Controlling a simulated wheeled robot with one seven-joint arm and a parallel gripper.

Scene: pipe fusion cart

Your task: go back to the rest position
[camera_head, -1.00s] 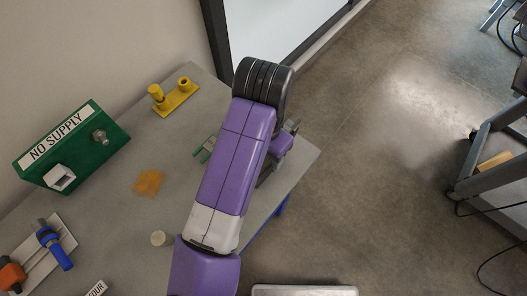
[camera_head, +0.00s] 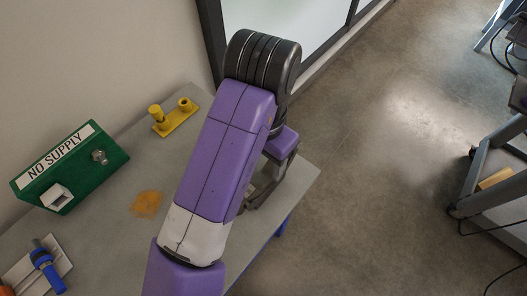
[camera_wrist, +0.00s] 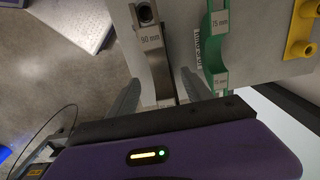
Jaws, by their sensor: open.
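My purple and white arm (camera_head: 222,150) reaches over the grey cart top, and its wrist hides part of the far right of it. My gripper (camera_wrist: 160,95) is open, with one finger on each side in the wrist view. A grey metal piece marked 90 mm (camera_wrist: 149,42) lies in line with the gap between the fingers, its lower end close to them. I cannot tell any contact. A green piece marked 75 mm (camera_wrist: 217,45) is to its right. In the camera_head view the gripper is mostly hidden behind the arm.
The cart top (camera_head: 110,215) carries a green NO SUPPLY box (camera_head: 70,165), a yellow two-post part (camera_head: 175,117), an orange-brown patch (camera_head: 146,203) and a blue-handled tool (camera_head: 45,268). A wall is at the left. Open floor (camera_head: 390,180) lies right, with a dark-framed cart (camera_head: 490,165) beyond.

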